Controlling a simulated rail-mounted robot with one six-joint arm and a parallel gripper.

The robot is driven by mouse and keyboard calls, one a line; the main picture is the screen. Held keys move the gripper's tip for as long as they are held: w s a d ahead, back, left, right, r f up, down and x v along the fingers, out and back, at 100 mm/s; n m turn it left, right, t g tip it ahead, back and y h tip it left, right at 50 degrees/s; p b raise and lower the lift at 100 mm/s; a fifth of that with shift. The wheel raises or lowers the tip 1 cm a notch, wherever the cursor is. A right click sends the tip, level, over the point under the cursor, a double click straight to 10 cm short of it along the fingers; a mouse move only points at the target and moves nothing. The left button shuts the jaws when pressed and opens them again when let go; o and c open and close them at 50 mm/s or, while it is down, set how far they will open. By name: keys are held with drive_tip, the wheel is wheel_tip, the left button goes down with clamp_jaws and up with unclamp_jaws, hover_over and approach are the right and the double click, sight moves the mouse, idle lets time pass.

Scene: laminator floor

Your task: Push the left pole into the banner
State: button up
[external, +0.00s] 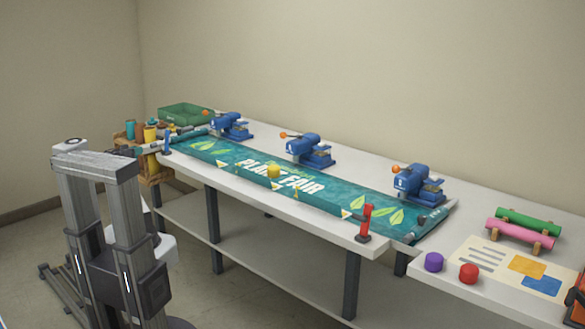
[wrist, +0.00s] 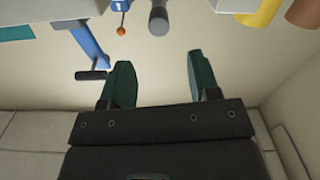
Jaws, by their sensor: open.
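A grey round rod end (wrist: 158,18), which looks like the left pole, shows at the top of the wrist view. My gripper (wrist: 160,78) is open, with its two dark green fingers apart and nothing between them. The rod end lies beyond the fingertips, roughly in line with the gap, and appears not to be touched. In the external view my arm reaches to the table's left end, where the gripper is small and hard to make out. How far the pole sits in the banner cannot be told.
A blue post (external: 167,143) with a dark handle stands close beside my gripper. A red post (external: 366,222) stands at the right. Blue presses (external: 310,151) line the back edge. A yellow knob (external: 273,171) sits on the banner.

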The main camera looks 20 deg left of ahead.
sight(151, 146)
drive_tip(key=x, duration=1)
drive_tip(key=shift+w+d, duration=0.15)
drive_tip(key=shift+w, duration=0.1)
drive_tip(key=shift+c, duration=0.2)
clamp_jaws()
